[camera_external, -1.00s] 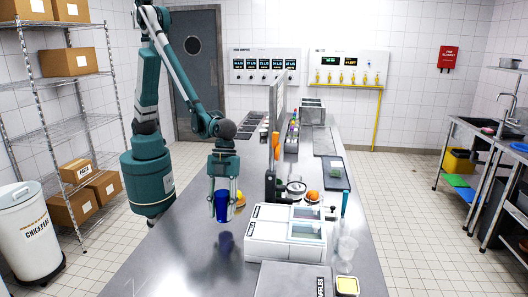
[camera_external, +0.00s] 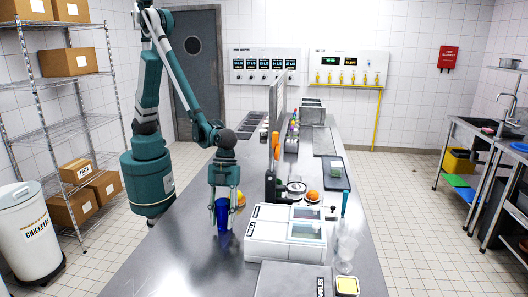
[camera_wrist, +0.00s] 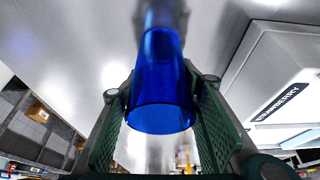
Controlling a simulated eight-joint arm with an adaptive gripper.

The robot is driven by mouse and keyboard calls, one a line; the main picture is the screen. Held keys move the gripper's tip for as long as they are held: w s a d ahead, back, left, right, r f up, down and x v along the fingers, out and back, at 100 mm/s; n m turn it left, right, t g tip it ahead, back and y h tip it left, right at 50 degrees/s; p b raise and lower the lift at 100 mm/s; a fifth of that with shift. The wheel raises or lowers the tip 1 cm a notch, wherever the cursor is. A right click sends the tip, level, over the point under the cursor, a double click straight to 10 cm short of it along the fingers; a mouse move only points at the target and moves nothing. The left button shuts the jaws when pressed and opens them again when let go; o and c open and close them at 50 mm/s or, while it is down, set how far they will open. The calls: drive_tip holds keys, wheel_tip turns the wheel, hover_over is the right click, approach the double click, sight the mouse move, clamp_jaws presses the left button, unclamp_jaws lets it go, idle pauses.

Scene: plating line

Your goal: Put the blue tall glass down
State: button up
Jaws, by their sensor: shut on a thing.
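The blue tall glass (camera_external: 222,217) is upright between the fingers of my gripper (camera_external: 222,204), over the left part of the steel counter (camera_external: 180,255). My gripper is shut on the glass. In the external view the bottom of the glass meets or nearly meets its dark reflection on the counter; I cannot tell for sure whether it touches. In the wrist view the glass (camera_wrist: 160,85) sits between the two green ribbed finger pads of my gripper (camera_wrist: 160,120), with the steel surface beyond it.
A white container (camera_external: 285,236) stands to the right of the glass. A yellow-orange round item (camera_external: 239,198) lies just behind it. An orange item (camera_external: 312,196) and clear glasses (camera_external: 346,250) are farther right. The counter in front and to the left is clear.

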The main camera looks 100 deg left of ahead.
drive_tip(key=shift+f, duration=0.15)
drive_tip(key=o, duration=1)
drive_tip(key=shift+r, duration=0.25)
drive_tip(key=shift+p+v, duration=0.35)
drive_tip(key=shift+v, duration=5.6)
drive_tip(key=shift+a, duration=0.2)
